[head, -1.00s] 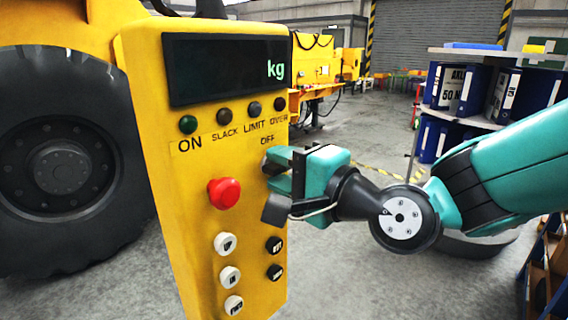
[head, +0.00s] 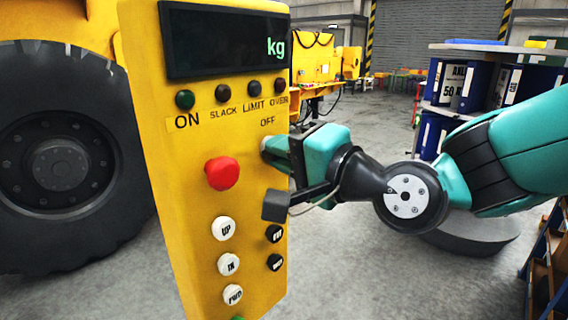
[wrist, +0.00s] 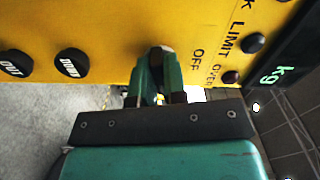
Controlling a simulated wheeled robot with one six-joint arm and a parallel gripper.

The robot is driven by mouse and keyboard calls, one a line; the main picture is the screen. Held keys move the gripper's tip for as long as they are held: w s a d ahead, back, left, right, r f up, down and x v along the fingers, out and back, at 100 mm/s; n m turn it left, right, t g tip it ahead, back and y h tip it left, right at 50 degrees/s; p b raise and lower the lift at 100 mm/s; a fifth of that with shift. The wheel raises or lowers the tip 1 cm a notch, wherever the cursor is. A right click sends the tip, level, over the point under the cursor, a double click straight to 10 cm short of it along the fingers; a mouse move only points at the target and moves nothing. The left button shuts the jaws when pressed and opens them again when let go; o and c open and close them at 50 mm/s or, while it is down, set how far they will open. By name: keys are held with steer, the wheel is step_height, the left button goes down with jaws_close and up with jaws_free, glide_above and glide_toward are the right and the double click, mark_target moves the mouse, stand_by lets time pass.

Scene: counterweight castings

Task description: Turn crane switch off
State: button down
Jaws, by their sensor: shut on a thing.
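The yellow crane control box (head: 185,200) stands close in the head view, with a dark display (head: 225,45) showing green "kg". The crane switch sits by the OFF label; its pale knob (wrist: 165,49) shows partly in the wrist view. My gripper (head: 272,150) comes from the right and is shut on this knob. The fingers (wrist: 158,72) cover most of it, so I cannot tell which way it is set. The green lamp (head: 185,99) above ON looks dark.
A red button (head: 222,173) sits left of my gripper. White buttons (head: 225,229) and black buttons (head: 275,233) lie below, close to it. A big tyre (head: 60,165) stands behind left, and a shelf with blue binders (head: 450,85) stands at the right.

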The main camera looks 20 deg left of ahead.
steer(key=n+b, duration=0.4)
steer(key=b, duration=0.1)
steer(key=shift+f+n, duration=0.3)
steer(key=shift+f, duration=0.05)
steer(key=n+b, duration=0.3)
steer(key=b, duration=0.2)
steer(key=shift+n, duration=0.4)
steer(key=n+b, duration=0.4)
steer(key=b, duration=0.1)
steer(key=shift+r+n+b, duration=0.25)
steer(key=shift+n+b, duration=1.15)
steer(key=shift+n, duration=0.1)
steer(key=c, duration=1.2)
jaws_free()
steer(key=shift+r, duration=0.1)
